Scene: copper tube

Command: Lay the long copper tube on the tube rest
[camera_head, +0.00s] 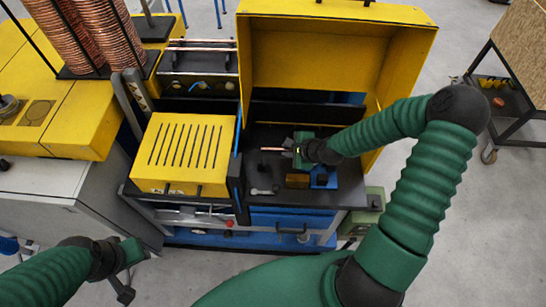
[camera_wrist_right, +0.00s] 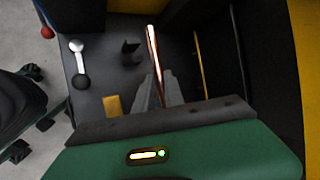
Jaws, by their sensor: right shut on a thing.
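My right gripper (camera_head: 290,149) is over the dark worktop of the machine, in front of the open yellow cover. It is shut on the copper tube (camera_head: 270,149), which sticks out to the left of the jaws. In the right wrist view the tube (camera_wrist_right: 152,50) runs away from between the grey fingers (camera_wrist_right: 165,88). Its held end is partly hidden by them. A small dark bracket (camera_wrist_right: 131,50) stands left of the tube, apart from it; I cannot tell whether it is the tube rest. My left gripper (camera_head: 122,288) hangs low at the bottom left, its jaws unclear.
The yellow open cover (camera_head: 310,65) rises behind the worktop (camera_head: 345,190). A slotted yellow box (camera_head: 185,152) stands to the left. Copper coils (camera_head: 80,35) stand at the upper left.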

